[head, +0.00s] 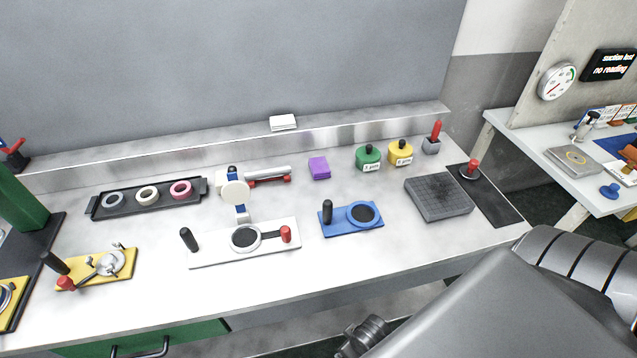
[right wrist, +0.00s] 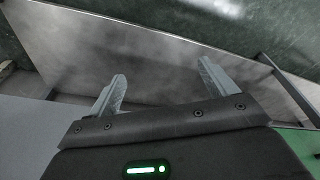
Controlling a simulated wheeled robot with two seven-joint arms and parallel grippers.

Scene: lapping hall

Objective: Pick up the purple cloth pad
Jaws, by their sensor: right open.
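The purple cloth pad (head: 319,167) lies on the metal bench, toward the back and right of its middle. It is a small block-like square, and nothing touches it. My right gripper shows only in the right wrist view (right wrist: 158,88), where its two fingers are apart with nothing between them. The pad is not in that view. In the head view a large grey part of my arm fills the lower right, and the right gripper is not seen. My left gripper is not in view.
Left of the pad stands a white device (head: 236,190) with a horizontal arm. Right of it are a green jar (head: 368,158) and a yellow jar (head: 400,153). In front are a blue plate (head: 340,222) and a white plate (head: 215,250) with upright handles. A dark grey block (head: 438,198) sits right.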

